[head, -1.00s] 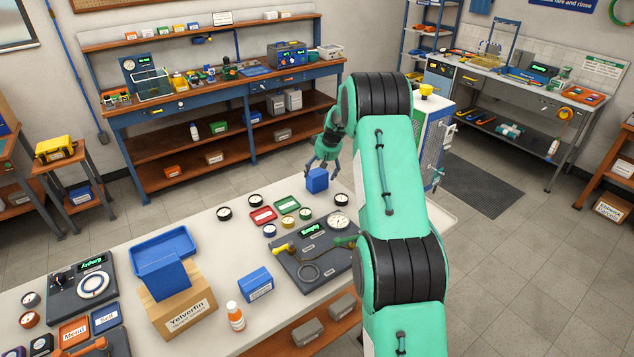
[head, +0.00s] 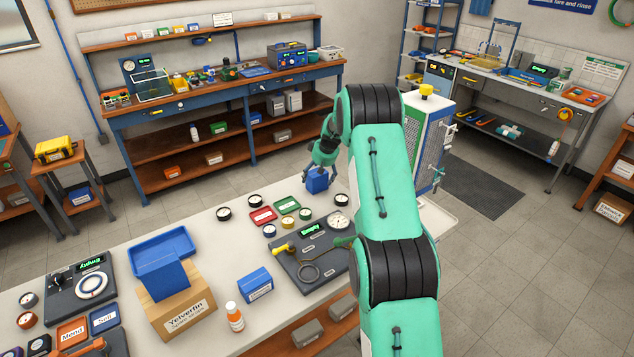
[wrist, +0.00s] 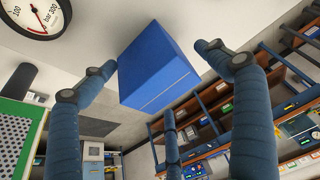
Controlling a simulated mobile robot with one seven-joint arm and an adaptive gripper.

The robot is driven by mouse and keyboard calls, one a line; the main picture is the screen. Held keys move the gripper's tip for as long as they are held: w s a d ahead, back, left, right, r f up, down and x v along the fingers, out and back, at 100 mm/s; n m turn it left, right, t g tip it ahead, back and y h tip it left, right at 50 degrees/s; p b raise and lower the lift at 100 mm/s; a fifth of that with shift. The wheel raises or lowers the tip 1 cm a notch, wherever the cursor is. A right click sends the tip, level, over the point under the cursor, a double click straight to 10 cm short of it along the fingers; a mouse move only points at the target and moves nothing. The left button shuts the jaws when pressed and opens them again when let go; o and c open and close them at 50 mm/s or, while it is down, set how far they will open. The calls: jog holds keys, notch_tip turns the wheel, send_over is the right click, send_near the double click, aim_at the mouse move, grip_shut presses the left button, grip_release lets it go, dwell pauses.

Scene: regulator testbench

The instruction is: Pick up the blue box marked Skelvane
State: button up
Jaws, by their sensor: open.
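A small blue box (head: 317,180) stands near the far end of the long white bench (head: 215,222). My gripper (head: 321,172) is just above and behind it, fingers spread around it. In the wrist view the blue box (wrist: 155,68) lies between my open fingers (wrist: 162,72), with gaps at its sides; no readable name shows on the faces in view. A second blue box (head: 255,284) with a white label lies nearer on the bench, its label too small to read. I cannot tell from print which one is marked Skelvane.
A dark panel with a yellow-handled part (head: 310,262), a Yelverfin carton (head: 178,312) and an orange-white bottle (head: 235,317) are nearer.

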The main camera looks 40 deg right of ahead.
jog(key=c, duration=1.4)
jog(key=shift+r, duration=0.85)
jog(key=c, duration=0.5)
notch_tip(320, 180, up, 2)
jog(key=shift+r+p, duration=0.15)
jog(key=shift+p, duration=0.35)
jog(key=shift+c, duration=0.3)
jog(key=s+a, duration=0.3)
jog(key=s, duration=0.4)
jog(key=s+a+r+p, duration=0.1)
jog(key=s+a, duration=0.3)
jog(key=s, duration=0.3)
jog(key=shift+s, duration=0.15)
